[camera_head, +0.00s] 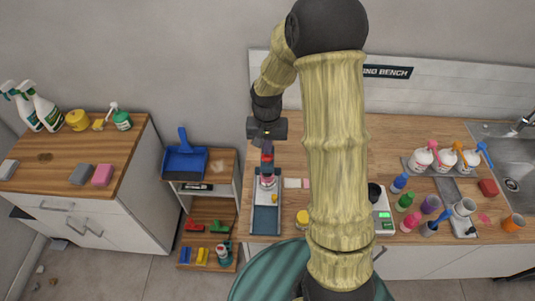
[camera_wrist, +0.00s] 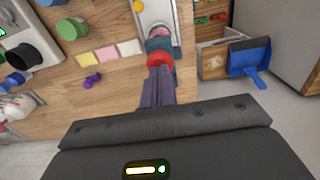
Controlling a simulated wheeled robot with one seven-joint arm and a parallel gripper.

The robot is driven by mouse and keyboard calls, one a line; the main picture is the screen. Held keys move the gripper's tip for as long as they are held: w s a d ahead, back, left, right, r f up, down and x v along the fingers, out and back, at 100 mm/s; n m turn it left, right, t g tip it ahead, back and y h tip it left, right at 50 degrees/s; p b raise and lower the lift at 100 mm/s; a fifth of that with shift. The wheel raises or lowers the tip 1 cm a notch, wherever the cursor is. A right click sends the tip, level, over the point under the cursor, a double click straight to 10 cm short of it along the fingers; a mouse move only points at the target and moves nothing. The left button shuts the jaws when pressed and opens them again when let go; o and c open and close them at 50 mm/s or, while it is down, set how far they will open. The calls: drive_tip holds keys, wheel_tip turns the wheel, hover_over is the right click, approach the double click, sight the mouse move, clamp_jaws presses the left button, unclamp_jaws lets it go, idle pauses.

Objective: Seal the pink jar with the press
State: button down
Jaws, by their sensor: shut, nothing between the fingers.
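The press stands on the counter with a blue-grey base (camera_head: 266,222). Its red top (camera_head: 267,157) is right below my gripper (camera_head: 267,146). A small pink jar (camera_head: 267,182) shows on the press under the red part; whether a lid is on it is too small to tell. In the wrist view my gripper (camera_wrist: 159,72) has its fingers together, with nothing between them. The fingertips are at or very near the red top (camera_wrist: 160,58), above a teal part (camera_wrist: 158,43). Contact cannot be told.
A scale (camera_head: 383,222), several coloured bottles and a sink (camera_head: 512,170) are to the right. A shelf with a blue dustpan (camera_head: 184,160) stands left, beyond a gap.

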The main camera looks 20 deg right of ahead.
drive_tip(key=shift+s+f+b, duration=0.1)
drive_tip(key=shift+f+b, duration=0.45)
drive_tip(key=shift+f, duration=0.35)
idle(0.6)
drive_tip(key=shift+r+p, duration=2.8)
drive_tip(key=shift+r, duration=0.8)
drive_tip(key=shift+f, duration=0.1)
drive_tip(key=s+n+t+b, duration=0.2)
drive_tip(key=s+b, duration=0.6)
drive_tip(key=s, duration=0.6)
drive_tip(key=shift+f+n+t, duration=0.25)
drive_tip(key=shift+n+t, duration=0.05)
drive_tip(key=shift+n, duration=0.5)
